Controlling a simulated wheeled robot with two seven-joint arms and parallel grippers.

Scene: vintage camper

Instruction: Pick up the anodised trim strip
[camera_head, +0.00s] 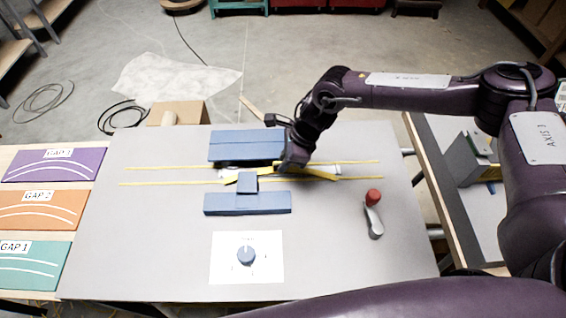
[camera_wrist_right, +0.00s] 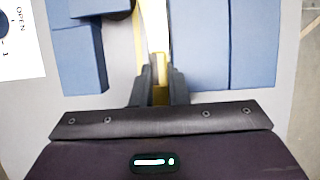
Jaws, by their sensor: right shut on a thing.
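The anodised trim strip (camera_head: 321,174) is a gold, slightly arched strip across the grey worktable, between the blue blocks. In the right wrist view the gold strip (camera_wrist_right: 159,68) runs up from between the fingers. My right gripper (camera_head: 292,164) is over the strip, right of its middle; its fingers (camera_wrist_right: 160,92) are closed on the strip. The gripper hides part of the strip in the head view, and I cannot tell whether the strip is clear of its supports. My left gripper is not in view.
A large blue block (camera_head: 246,146) stands behind the strip and a blue block with a small post (camera_head: 247,203) in front. A dial (camera_head: 246,255) sits on a white card nearer me. A red-topped lever (camera_head: 373,213) is at the right. Coloured GAP panels (camera_head: 52,165) lie left.

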